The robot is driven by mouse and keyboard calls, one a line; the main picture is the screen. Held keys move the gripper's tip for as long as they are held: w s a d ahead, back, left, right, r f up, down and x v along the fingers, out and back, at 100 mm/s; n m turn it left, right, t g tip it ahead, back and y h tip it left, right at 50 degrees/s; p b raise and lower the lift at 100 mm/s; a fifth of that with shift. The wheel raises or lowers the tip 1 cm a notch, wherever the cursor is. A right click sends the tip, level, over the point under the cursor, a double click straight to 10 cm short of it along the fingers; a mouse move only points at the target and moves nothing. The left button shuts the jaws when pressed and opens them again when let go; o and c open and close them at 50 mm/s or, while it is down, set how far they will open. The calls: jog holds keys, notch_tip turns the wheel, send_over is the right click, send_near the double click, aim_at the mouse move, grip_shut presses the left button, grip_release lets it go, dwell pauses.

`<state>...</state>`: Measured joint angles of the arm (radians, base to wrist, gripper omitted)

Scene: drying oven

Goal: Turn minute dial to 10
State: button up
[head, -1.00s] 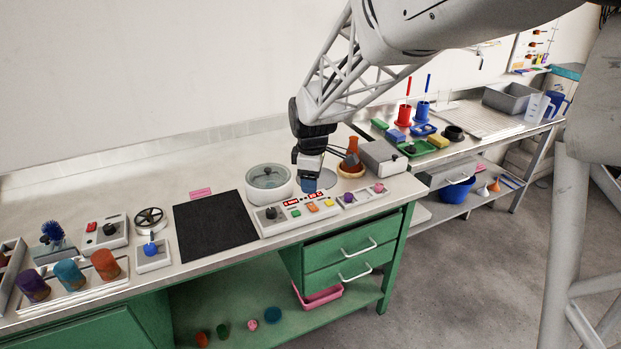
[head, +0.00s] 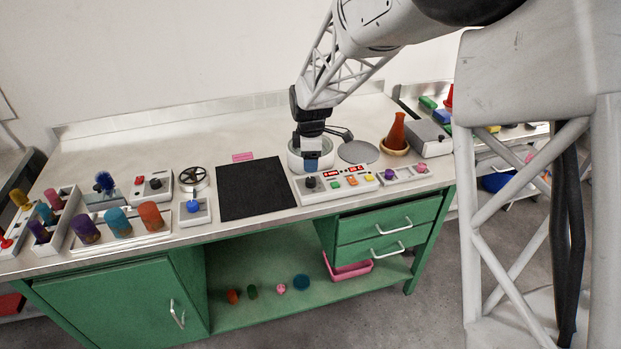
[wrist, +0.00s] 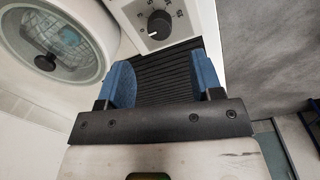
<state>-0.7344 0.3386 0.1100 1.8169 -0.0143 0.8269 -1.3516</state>
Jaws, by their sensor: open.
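A black dial (wrist: 160,24) with a white pointer mark and printed figures around it sits on a white panel near the top of the wrist view. In the head view it appears as the black knob (head: 311,182) at the left end of the control panel (head: 340,194), which also has red displays and coloured buttons. I cannot read which dial is labelled minutes. My gripper (head: 312,168) points down just behind the black knob, in front of a round glass-lidded vessel. In the wrist view its blue fingers (wrist: 158,82) are apart with nothing held, short of the dial.
The round vessel (wrist: 50,38) is close on the left in the wrist view. A black ribbed mat (head: 256,190) lies left of the panel. The bench's front edge is close.

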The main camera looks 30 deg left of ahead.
aim_at(311, 180)
jog(key=shift+f, duration=0.15)
jog(key=shift+w+f, duration=0.15)
jog(key=shift+f, duration=3.55)
jog(key=shift+c, duration=0.2)
jog(key=c, duration=0.9)
